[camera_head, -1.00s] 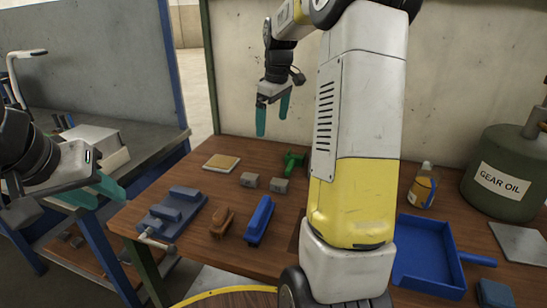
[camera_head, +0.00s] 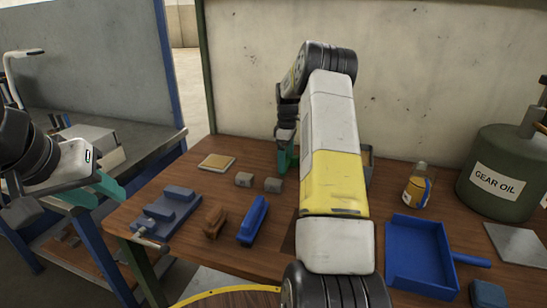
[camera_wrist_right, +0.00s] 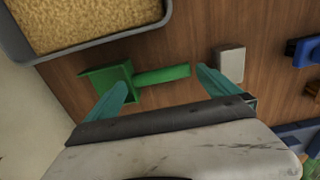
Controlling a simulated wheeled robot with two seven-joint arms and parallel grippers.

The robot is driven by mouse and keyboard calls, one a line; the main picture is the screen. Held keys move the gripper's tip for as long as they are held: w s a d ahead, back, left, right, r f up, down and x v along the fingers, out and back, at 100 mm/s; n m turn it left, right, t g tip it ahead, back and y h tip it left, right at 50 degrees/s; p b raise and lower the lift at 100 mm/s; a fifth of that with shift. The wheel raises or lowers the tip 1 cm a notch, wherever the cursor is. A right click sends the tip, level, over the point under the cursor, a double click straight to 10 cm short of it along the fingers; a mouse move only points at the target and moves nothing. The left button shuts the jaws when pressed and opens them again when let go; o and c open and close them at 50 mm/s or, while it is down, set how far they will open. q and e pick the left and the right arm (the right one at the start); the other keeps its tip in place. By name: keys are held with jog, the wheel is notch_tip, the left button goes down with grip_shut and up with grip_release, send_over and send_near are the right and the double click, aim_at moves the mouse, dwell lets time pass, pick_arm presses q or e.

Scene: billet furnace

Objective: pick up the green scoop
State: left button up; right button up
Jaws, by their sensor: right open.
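The green scoop (camera_wrist_right: 110,82) lies on the wooden table in the right wrist view, its handle (camera_wrist_right: 162,75) pointing right. My right gripper (camera_wrist_right: 162,78) is open above it. One fingertip shows by the joint of pan and handle, the other just past the handle's end. I cannot tell the remaining height. In the head view my right gripper (camera_head: 287,160) is low over the back of the table, and the scoop is hidden behind the gripper and arm. My left gripper (camera_head: 100,190) is open and empty at the far left, away from the scoop.
A grey tray of yellowish grains (camera_wrist_right: 90,20) lies close to the scoop. Two small grey blocks (camera_head: 244,179) (camera_head: 273,185), a blue brush (camera_head: 253,220), a brown brush (camera_head: 215,222), a blue dustpan (camera_head: 420,255), a bottle (camera_head: 416,188) and a gear oil can (camera_head: 500,180) occupy the table.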

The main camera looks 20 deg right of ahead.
jog(key=shift+f, duration=0.8)
jog(key=c, duration=1.2)
jog(key=shift+r, duration=0.15)
